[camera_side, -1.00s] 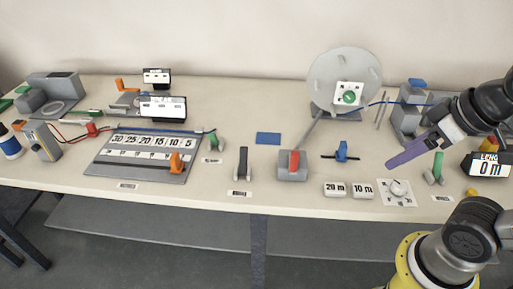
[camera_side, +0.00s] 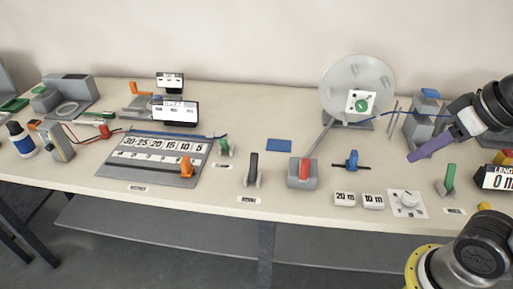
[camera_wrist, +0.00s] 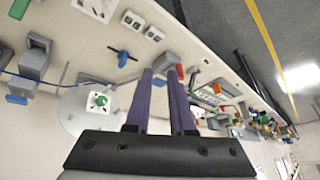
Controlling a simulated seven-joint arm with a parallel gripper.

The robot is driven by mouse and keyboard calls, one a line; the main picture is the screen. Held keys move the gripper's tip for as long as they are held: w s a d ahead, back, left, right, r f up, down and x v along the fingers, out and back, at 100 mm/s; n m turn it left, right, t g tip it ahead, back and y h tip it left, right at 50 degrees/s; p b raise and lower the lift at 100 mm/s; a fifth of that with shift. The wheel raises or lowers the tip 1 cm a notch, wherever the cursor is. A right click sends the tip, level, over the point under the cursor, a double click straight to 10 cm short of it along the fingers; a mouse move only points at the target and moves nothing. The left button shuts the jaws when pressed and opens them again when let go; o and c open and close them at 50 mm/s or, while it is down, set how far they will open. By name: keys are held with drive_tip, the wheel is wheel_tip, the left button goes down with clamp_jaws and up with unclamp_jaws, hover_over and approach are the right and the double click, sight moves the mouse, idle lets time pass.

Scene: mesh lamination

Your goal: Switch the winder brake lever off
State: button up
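Several levers stand on the table; their small labels are too blurred to read, so I cannot tell by name which is the winder brake lever. A green lever (camera_side: 449,179) stands upright at the right, a black lever (camera_side: 252,168) near the middle, and a small green lever (camera_side: 224,147) beside the number board. The winder's grey disc (camera_side: 335,92) stands at the back. My gripper (camera_side: 412,157), with purple fingers, is above the table between disc and right green lever. In the wrist view its fingers (camera_wrist: 160,72) are apart and empty.
A blue-handled part (camera_side: 351,159), button tiles (camera_side: 344,199) and a dial plate (camera_side: 408,203) lie near the front right. A length display (camera_side: 497,177) stands at the right edge. The number board (camera_side: 150,165) fills the left middle. A blue pad (camera_side: 279,145) lies flat.

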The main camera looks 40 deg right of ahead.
drive_tip(key=shift+m, duration=0.8)
drive_tip(key=w+r, duration=0.2)
drive_tip(key=r, duration=0.1)
drive_tip(key=w+r, duration=0.1)
drive_tip(key=r, duration=0.1)
drive_tip(key=shift+w+a+r, duration=0.15)
drive_tip(key=shift+w+a, duration=0.1)
drive_tip(key=shift+w, duration=0.05)
clamp_jaws()
drive_tip(key=w+a+r+m+g+y, duration=0.1)
drive_tip(key=w+r+m, duration=0.15)
drive_tip(key=w, duration=0.75)
drive_tip(key=w+a+r+m+g, duration=0.1)
drive_tip(key=w+r+m+g, duration=0.15)
drive_tip(key=w, duration=0.75)
drive_tip(key=w+a+f+g, duration=0.1)
drive_tip(key=w+f, duration=0.7)
drive_tip(key=f, duration=0.2)
drive_tip(key=w+a+f+g, duration=0.2)
drive_tip(key=w+f, duration=0.7)
drive_tip(key=f, duration=0.2)
drive_tip(key=shift+a+f, duration=0.15)
drive_tip(key=shift+f, duration=0.05)
drive_tip(key=shift+g, duration=0.25)
